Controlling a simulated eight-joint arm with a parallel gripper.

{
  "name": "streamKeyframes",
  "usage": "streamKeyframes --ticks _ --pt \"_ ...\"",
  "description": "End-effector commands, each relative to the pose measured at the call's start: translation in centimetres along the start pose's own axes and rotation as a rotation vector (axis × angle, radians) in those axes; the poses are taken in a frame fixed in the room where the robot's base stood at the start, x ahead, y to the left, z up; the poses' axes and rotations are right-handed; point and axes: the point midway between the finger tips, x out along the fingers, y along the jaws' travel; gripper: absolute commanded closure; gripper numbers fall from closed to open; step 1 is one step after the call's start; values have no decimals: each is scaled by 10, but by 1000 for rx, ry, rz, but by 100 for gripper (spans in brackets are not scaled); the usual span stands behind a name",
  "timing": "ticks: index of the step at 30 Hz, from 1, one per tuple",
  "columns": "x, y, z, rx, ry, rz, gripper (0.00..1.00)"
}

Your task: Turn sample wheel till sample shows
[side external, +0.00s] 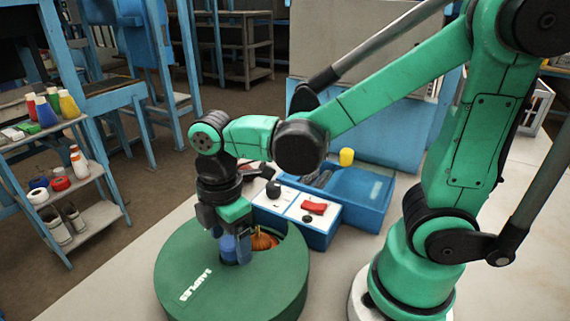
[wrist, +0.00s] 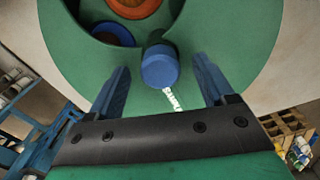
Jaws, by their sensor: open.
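The sample wheel is a wide green drum (side external: 185,255) lettered "SAMPLES" on its top; its green top also fills much of the wrist view (wrist: 75,45). A blue knob (wrist: 160,68) stands up from the top. My gripper (wrist: 161,66) is open, pointing down, with one finger on each side of the knob and visible gaps between. In the side view my gripper (side external: 230,240) partly hides the knob.
Behind the drum is a blue box (side external: 318,239) with a white top carrying a red switch (side external: 314,208) and a black knob (side external: 273,188). A blue tray (side external: 372,213) lies beyond it. A shelf with bottles (side external: 75,185) stands left. Pale tabletop (side external: 335,265) is bare right of the drum.

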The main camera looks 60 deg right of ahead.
Motion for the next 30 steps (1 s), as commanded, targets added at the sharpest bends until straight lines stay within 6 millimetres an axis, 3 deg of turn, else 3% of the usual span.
streamKeyframes --ticks 13,14,21,30 --pt "10 0 0 2 0 1 24" --pt "10 0 0 2 0 1 30" --pt "10 0 0 2 0 1 98" --pt "10 0 0 3 0 1 100"
